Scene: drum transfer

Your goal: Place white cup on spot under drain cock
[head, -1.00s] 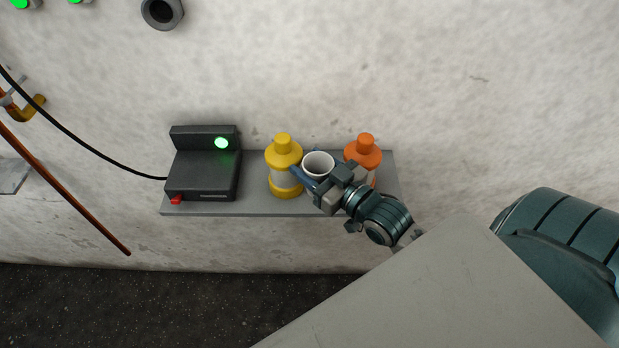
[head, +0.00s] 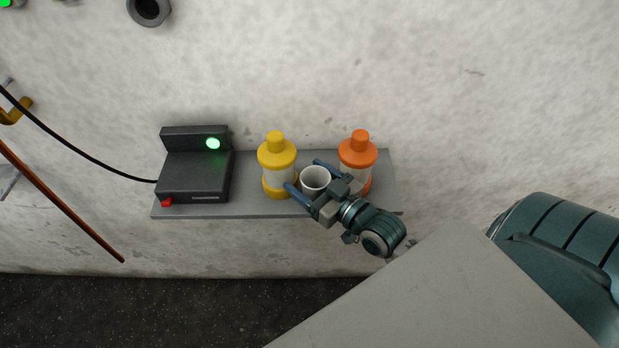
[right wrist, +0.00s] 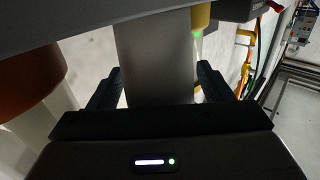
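The white cup (head: 313,186) stands upright on a grey wall shelf, between a yellow-capped bottle and an orange-capped bottle. My right gripper (head: 306,178) is open, with one finger on each side of the cup. In the right wrist view the grey, shaded cup wall (right wrist: 153,65) shows between the two fingers (right wrist: 158,88), with narrow gaps beside it. A brass-coloured pipe fitting (head: 14,112) is at the far left edge; I cannot tell whether it is the drain cock. No marked spot is recognizable. My left gripper is out of view.
The yellow bottle (head: 277,153) and orange bottle (head: 358,152) closely flank the cup. A black device (head: 195,170) with a green light occupies the left of the shelf (head: 240,207). A cable and a copper pipe (head: 60,203) run at the left.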

